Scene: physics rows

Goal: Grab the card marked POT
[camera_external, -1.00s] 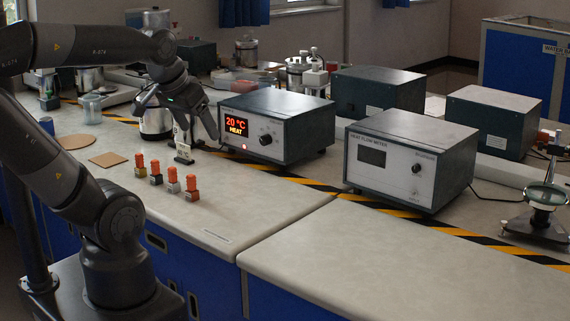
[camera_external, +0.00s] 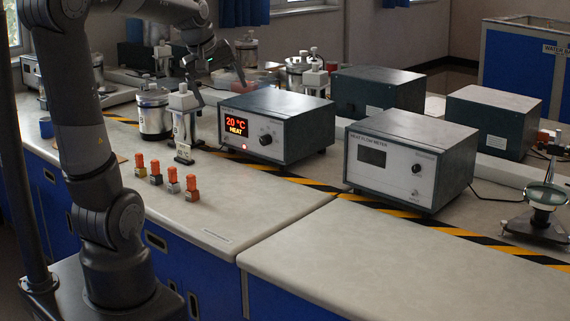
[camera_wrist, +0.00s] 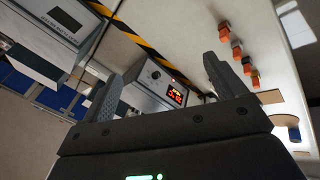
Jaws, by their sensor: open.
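My gripper (camera_external: 221,98) is above and to the right of the card, over the back of the bench near the heater box, clear of the card. In the wrist view my gripper (camera_wrist: 160,70) has its two fingers spread with nothing between them. I cannot make out the card in the wrist view.
Several orange-topped blocks (camera_external: 172,180) stand in a row in front of the card. The heater box (camera_external: 277,127) with a lit "20 °C HEAT" display is to its right, the heat flow meter (camera_external: 410,160) farther right.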

